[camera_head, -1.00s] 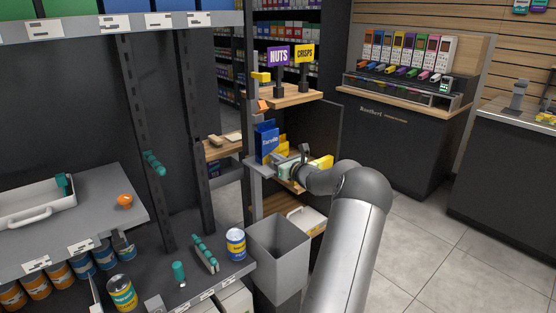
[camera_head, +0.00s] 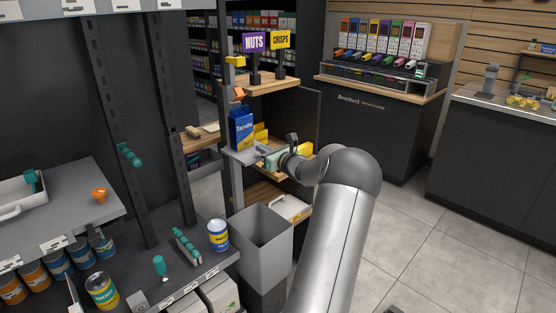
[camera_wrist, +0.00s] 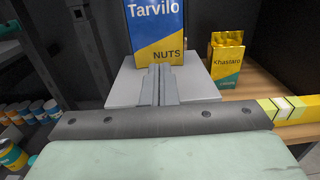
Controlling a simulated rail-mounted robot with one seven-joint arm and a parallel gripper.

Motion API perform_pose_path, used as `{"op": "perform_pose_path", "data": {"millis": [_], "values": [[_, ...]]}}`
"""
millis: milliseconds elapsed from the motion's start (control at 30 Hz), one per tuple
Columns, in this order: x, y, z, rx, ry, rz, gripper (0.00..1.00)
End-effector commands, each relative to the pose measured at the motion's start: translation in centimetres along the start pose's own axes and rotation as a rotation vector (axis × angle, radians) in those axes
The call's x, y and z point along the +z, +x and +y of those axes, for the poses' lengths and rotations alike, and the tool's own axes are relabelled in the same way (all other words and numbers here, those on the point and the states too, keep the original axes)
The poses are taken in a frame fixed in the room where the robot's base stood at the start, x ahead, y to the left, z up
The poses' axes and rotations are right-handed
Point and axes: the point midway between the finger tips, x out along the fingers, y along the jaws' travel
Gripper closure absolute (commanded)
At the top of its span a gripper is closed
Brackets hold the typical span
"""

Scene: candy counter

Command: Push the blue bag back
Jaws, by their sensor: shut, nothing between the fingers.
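The blue bag (camera_head: 241,128), with a yellow lower corner and the words Tarvilo and NUTS, stands upright on a small grey plate (camera_head: 240,156) beside the wooden shelf. In the wrist view the blue bag (camera_wrist: 156,32) is straight ahead, at the top centre, its upper edge cut off. My gripper (camera_wrist: 157,72) is shut and empty, its fingertips in front of the lower part of the bag. Whether the tips touch the bag I cannot tell. In the head view my gripper (camera_head: 262,158) is at the plate, small and partly hidden by my wrist.
A yellow and green Khastaro bag (camera_wrist: 226,60) stands on the wooden shelf (camera_wrist: 250,92) to the right. A yellow package (camera_wrist: 292,107) lies nearer. The upper wooden shelf (camera_head: 262,85) with NUTS and CRISPS signs is above. A grey bin (camera_head: 262,240) stands below.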

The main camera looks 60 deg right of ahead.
Motion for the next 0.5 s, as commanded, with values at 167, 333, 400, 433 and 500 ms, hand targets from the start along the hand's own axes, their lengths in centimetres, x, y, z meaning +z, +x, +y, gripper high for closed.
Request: {"op": "perform_pose_path", "data": {"millis": [167,333,400,433,500], "values": [[0.0,-4.2,-0.1,-0.003,-0.001,0.002,1.0],[0.1,-6.8,0.0,-0.002,-0.001,0.0,1.0],[0.1,-7.4,0.0,-0.001,-0.001,0.0,1.0],[0.1,-7.6,0.0,-0.001,-0.001,0.001,1.0],[0.4,-7.9,0.0,-0.001,0.001,0.0,1.0]]}}
